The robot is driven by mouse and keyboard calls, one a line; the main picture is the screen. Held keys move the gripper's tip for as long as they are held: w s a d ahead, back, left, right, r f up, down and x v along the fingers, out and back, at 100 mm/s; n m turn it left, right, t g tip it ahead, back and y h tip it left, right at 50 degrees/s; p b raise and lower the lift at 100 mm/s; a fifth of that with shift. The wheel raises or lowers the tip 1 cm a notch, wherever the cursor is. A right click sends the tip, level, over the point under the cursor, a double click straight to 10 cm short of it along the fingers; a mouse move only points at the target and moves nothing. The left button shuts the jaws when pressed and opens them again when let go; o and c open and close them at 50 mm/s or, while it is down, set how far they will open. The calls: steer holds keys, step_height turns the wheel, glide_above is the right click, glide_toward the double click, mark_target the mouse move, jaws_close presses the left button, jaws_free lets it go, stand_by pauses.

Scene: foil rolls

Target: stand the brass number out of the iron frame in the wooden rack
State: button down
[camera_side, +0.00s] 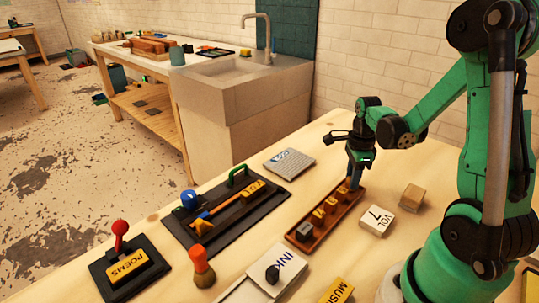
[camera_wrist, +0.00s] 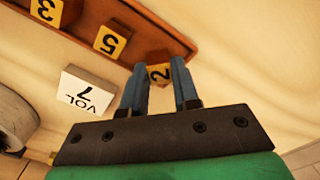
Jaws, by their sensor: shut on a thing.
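The wooden rack (camera_side: 308,246) is a long brown tray on the table, holding a row of yellow-faced number pieces and a grey block at its near end. My gripper (camera_side: 353,183) points down at the rack's far end. In the wrist view its blue fingers (camera_wrist: 158,68) are closed on a brass number 2 (camera_wrist: 159,73), at the end of the rack. I cannot tell whether the 2 rests on the rack floor.
A white VOL 7 block (camera_side: 377,220) and a wooden block (camera_side: 412,196) sit right of the rack. A grey pad (camera_side: 289,163) lies behind it.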

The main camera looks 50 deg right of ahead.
steer(key=shift+f, duration=0.15)
steer(key=c, duration=0.7)
jaws_free()
steer(key=shift+o, duration=0.2)
step_height(320, 180, up, 12)
steer(key=w+a+n+t, duration=0.3)
steer(key=a+n+t, duration=0.4)
steer(key=a+n, duration=1.1)
steer(key=n, duration=0.9)
steer(key=shift+w, duration=0.1)
